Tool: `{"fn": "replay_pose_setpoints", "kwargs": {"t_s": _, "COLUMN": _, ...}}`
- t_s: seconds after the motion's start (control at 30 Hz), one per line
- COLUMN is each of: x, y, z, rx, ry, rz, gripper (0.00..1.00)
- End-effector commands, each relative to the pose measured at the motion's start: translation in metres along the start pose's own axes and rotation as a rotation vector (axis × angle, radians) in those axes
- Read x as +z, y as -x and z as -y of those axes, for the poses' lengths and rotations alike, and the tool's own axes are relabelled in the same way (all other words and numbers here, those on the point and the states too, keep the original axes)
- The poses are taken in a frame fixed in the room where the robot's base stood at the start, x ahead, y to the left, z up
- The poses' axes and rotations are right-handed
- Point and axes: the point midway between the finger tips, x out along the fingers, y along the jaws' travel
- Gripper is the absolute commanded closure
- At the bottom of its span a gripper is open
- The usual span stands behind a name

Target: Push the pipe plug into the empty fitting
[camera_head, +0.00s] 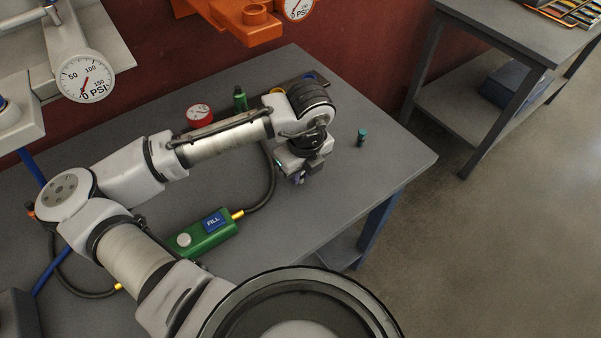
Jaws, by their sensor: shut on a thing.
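My gripper (299,179) hangs low over the middle of the grey table, pointing down. It is shut on a small bluish piece, mostly hidden by the jaws; I cannot tell for sure that it is the pipe plug. A small teal cylinder (362,137) stands upright on the table to the right of my gripper, apart from it. An orange fitting body (257,14) with a round raised port is at the top, behind the table. I cannot see into the port. A pale fitting body (118,58) is at the upper left.
A white gauge (85,76) and a second gauge (298,8) hang at the back. A green FILL box (203,238) with a dark hose lies left of my gripper. The table's right side is mostly clear.

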Motion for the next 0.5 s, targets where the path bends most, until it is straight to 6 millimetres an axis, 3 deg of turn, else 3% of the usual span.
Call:
{"fn": "replay_pose_setpoints", "kwargs": {"t_s": 0.33, "x": 0.000, "y": 0.003, "z": 0.000, "rx": 0.000, "ry": 0.000, "rz": 0.000, "gripper": 1.00}}
{"fn": "replay_pose_setpoints", "kwargs": {"t_s": 0.5, "x": 0.003, "y": 0.017, "z": 0.001, "rx": -0.001, "ry": 0.001, "rz": 0.001, "gripper": 1.00}}
